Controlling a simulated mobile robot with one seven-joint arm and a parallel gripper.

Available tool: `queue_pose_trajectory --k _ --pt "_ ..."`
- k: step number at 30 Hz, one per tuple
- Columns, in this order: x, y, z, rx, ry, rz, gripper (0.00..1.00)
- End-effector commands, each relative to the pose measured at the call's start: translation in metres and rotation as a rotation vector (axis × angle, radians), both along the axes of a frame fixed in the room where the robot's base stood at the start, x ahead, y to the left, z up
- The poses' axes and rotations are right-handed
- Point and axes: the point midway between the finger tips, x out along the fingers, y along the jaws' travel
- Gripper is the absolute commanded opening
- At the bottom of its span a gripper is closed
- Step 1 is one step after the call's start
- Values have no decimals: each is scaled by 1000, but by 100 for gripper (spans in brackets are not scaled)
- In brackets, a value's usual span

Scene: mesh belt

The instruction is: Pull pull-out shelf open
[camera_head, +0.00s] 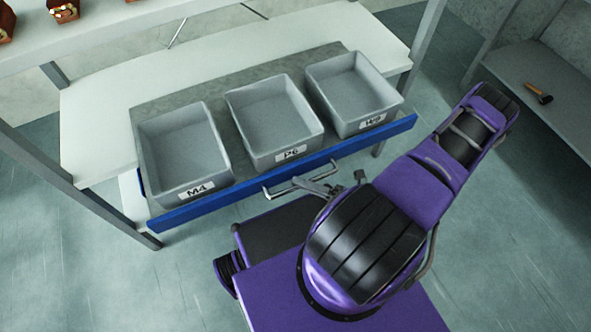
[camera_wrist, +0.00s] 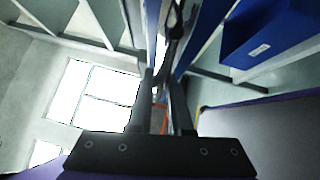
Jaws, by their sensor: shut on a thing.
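The pull-out shelf is a grey board with a blue front edge (camera_head: 290,172), in the head view. It juts out past the rack's white boards toward me. A metal bar handle (camera_head: 283,189) sticks out from the middle of the blue edge. My gripper (camera_head: 329,187) is at the right part of the handle and is shut on it. My arm hides part of that spot. In the wrist view my gripper's two dark fingers (camera_wrist: 163,88) stand close together, with a dark bar between or beyond their tips; the exact contact is hard to make out.
Three grey bins stand on the shelf: M4 (camera_head: 208,183), P6 (camera_head: 292,156) and a third (camera_head: 372,126) whose label is small. A grey rack post (camera_head: 95,203) stands at left. A side bench (camera_head: 555,100) at right holds a hammer (camera_head: 538,92). Floor in front is clear at left.

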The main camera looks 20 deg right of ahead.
Motion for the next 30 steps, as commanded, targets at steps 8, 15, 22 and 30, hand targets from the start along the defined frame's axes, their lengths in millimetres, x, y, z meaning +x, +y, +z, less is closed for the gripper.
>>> queue_pose_trajectory --k 8,15,22,30 --pt "-11 -1 0 -3 -1 -2 0" --pt "-11 -1 0 -3 -1 -2 0" --pt "-10 -1 0 -2 -1 -1 47" --pt "-11 -1 0 -1 -1 0 47"
